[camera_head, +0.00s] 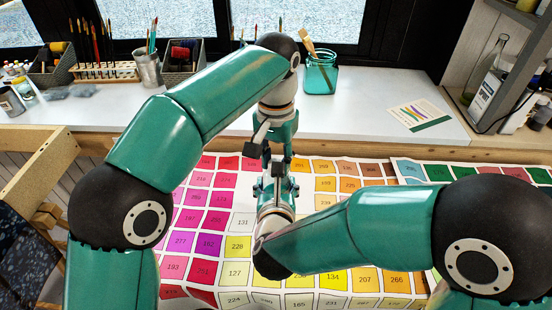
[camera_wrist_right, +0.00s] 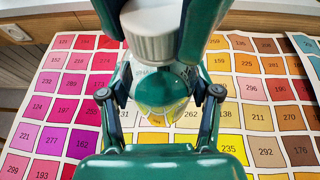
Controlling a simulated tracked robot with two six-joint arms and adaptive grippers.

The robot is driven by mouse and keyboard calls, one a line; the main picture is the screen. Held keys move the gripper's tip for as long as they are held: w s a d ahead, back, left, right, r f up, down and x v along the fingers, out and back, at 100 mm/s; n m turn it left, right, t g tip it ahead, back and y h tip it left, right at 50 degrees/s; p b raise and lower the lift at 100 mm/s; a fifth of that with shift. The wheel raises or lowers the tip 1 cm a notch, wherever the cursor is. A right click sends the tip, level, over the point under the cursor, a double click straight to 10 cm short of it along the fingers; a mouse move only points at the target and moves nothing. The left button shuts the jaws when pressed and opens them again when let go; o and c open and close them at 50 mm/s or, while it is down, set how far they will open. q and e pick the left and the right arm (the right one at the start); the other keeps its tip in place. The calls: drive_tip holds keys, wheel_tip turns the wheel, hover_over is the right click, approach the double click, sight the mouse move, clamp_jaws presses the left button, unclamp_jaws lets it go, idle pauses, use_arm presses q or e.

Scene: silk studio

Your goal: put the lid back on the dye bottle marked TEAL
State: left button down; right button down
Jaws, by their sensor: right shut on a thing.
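A white ribbed lid (camera_wrist_right: 152,32) is at the top middle of the right wrist view, with teal fingers of my left gripper (camera_wrist_right: 154,20) on both sides of it. Below it a small clear bottle (camera_wrist_right: 160,88) stands between the fingers of my right gripper (camera_wrist_right: 160,95), which is shut on it. The lid is over the bottle; I cannot tell whether they touch. The bottle's small print is unreadable. In the head view my left gripper (camera_head: 267,158) points down just above my right gripper (camera_head: 277,188); the bottle and lid are hard to make out there.
A numbered colour chart (camera_head: 205,200) covers the near worktop. Behind it a white counter (camera_head: 240,125) holds a teal glass jar with brushes (camera_head: 320,76), a metal brush cup (camera_head: 147,69), a brush rack (camera_head: 104,71) and a card (camera_head: 414,114). A shelf with a bottle (camera_head: 488,85) stands right.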

use_arm(q)
drive_tip(key=c, duration=0.7)
unclamp_jaws()
drive_tip(key=shift+c, duration=0.2)
drive_tip(key=shift+w+r, duration=0.1)
drive_tip(key=shift+r, duration=3.55)
